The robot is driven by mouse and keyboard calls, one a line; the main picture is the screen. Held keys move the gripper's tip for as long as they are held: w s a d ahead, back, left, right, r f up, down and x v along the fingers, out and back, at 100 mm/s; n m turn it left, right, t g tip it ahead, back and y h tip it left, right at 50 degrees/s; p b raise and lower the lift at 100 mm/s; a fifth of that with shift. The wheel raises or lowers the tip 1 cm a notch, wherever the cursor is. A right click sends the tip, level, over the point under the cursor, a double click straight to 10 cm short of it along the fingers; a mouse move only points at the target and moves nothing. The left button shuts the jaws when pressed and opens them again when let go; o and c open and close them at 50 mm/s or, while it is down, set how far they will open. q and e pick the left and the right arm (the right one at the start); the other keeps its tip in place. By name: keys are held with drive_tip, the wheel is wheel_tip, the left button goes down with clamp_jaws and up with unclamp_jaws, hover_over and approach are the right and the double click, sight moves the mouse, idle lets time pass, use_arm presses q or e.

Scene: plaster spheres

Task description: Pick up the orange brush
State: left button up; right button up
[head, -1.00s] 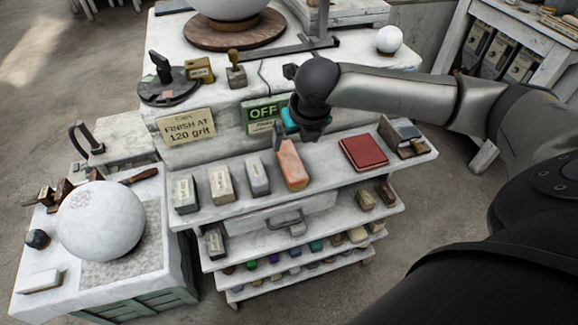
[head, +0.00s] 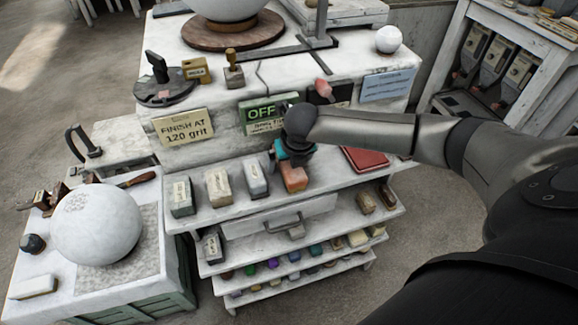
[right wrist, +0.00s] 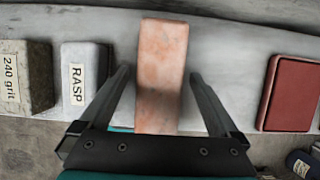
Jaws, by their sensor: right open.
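The orange brush (head: 294,179) looks like a plain salmon-orange block on the white upper shelf (head: 233,211). In the head view its far part is hidden by my right gripper (head: 288,160). In the right wrist view the orange brush (right wrist: 162,70) lies lengthwise between the two fingers of my right gripper (right wrist: 159,76). The fingers are open, one on each side, with a gap showing on both sides. My left gripper is not in view.
A grey-white RASP block (right wrist: 86,75) lies left of the brush and a red pad (right wrist: 292,93) lies to its right. A green OFF sign (head: 262,113) is on the wall behind. Lower shelves hold several small coloured pieces. A white sphere (head: 97,223) sits at left.

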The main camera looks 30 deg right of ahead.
clamp_jaws()
idle(0.8)
drive_tip(key=shift+r, duration=0.15)
drive_tip(key=shift+s+r, duration=0.15)
drive_tip(key=shift+r, duration=0.2)
wheel_tip(320, 180, up, 7)
drive_tip(key=shift+f+p, duration=0.1)
drive_tip(key=shift+p, duration=0.45)
drive_tip(key=s+a, duration=0.2)
drive_tip(key=s, duration=0.7)
drive_tip(key=s+a+p, duration=0.1)
drive_tip(key=s+a, duration=0.1)
drive_tip(key=s, duration=0.8)
drive_tip(key=shift+a+f, duration=0.35)
